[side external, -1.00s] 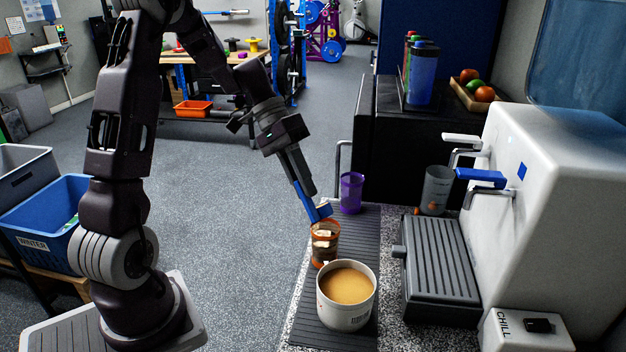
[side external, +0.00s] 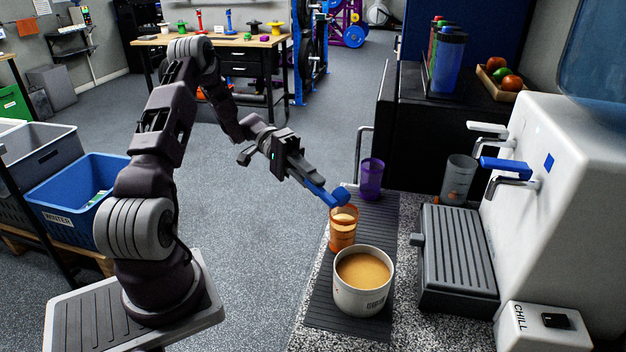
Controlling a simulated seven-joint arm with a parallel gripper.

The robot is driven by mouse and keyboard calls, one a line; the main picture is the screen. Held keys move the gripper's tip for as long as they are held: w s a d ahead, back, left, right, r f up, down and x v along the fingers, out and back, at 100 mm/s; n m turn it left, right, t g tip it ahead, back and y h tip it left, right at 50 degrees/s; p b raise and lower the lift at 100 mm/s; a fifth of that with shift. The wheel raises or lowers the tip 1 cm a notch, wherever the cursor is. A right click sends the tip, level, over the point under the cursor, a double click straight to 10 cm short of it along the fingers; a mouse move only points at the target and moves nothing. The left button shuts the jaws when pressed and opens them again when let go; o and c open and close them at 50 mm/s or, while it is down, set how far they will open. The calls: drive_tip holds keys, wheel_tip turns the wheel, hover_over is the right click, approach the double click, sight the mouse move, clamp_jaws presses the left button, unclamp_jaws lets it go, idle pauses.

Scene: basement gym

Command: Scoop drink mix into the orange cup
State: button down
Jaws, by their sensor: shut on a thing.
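My gripper (side external: 308,182) is shut on the handle of a blue scoop (side external: 340,196). The scoop slants down to the right, and its head is just above the rim of the orange cup (side external: 343,236). I cannot tell whether the two touch, and the inside of the scoop is hidden. The cup stands upright on the dark ribbed mat, with tan material showing at its top. A white tub (side external: 361,300) of tan drink mix (side external: 364,270) stands in front of the cup, close to it.
A purple cup (side external: 371,178) stands behind the orange cup. A grey cup (side external: 458,180) is near the dispenser (side external: 550,200) with its drip tray (side external: 458,255) on the right. The ribbed mat (side external: 340,325) lies along the counter's left edge. Open floor is left of it.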

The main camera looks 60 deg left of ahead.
wheel_tip(320, 180, up, 17)
drive_tip(key=y, duration=0.3)
drive_tip(key=w+d+m+g+y, duration=0.25)
drive_tip(key=d+m+y, duration=0.35)
drive_tip(key=m+y, duration=0.5)
drive_tip(key=s+d+f+m+y, duration=0.2)
drive_tip(key=s+d+f+m, duration=0.25)
drive_tip(key=d+f, duration=0.75)
drive_tip(key=shift+m, duration=0.35)
drive_tip(key=f, duration=0.5)
drive_tip(key=d+f, duration=0.1)
drive_tip(key=f, duration=0.2)
drive_tip(key=shift+w, duration=0.15)
drive_tip(key=shift+r+h, duration=0.15)
drive_tip(key=shift+h, duration=0.15)
